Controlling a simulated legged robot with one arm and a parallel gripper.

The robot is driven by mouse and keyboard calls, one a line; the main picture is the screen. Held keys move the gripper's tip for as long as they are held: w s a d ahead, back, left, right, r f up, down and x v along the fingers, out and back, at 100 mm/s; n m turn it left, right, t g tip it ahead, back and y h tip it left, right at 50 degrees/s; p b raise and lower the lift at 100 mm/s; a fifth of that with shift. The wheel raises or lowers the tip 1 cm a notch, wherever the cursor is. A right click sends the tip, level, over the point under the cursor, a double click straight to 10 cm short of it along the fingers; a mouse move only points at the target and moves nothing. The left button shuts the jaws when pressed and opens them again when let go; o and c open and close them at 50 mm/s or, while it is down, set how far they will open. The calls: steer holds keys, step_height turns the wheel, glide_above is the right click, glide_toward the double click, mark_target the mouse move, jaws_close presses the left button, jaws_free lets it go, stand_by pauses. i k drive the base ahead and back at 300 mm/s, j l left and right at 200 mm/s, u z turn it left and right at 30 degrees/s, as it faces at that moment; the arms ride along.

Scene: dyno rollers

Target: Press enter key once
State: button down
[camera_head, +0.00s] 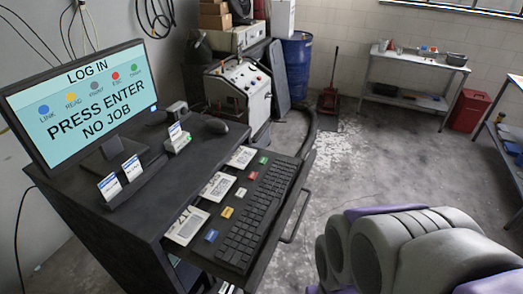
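A black keyboard (262,215) lies on a pull-out shelf (285,222) of a dark cabinet at the lower middle. Its keys are too small to read, so I cannot tell which one is enter. A monitor (85,105) on the cabinet top reads "LOG IN" and "PRESS ENTER NO JOB". Grey and purple rounded parts of my own arm fill the lower right, apart from the keyboard. My gripper's fingertips do not show.
Coloured labels and white cards (187,225) lie left of the keyboard. A handle (297,217) sticks out at the shelf's right side. A grey machine (238,92), a blue barrel (297,62) and a workbench (415,70) stand behind. The floor between is mostly clear.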

mark_target(263, 161)
steer(key=i+l, duration=0.2)
steer(key=l, duration=0.15)
steer(key=i+l+u, duration=0.15)
steer(key=l, duration=0.2)
steer(key=i+l, duration=0.2)
steer(key=l, duration=0.15)
steer(key=i+l+u, duration=0.15)
steer(key=l, duration=0.2)
steer(key=i+l, duration=0.2)
steer(key=l, duration=0.2)
steer(key=u, duration=0.05)
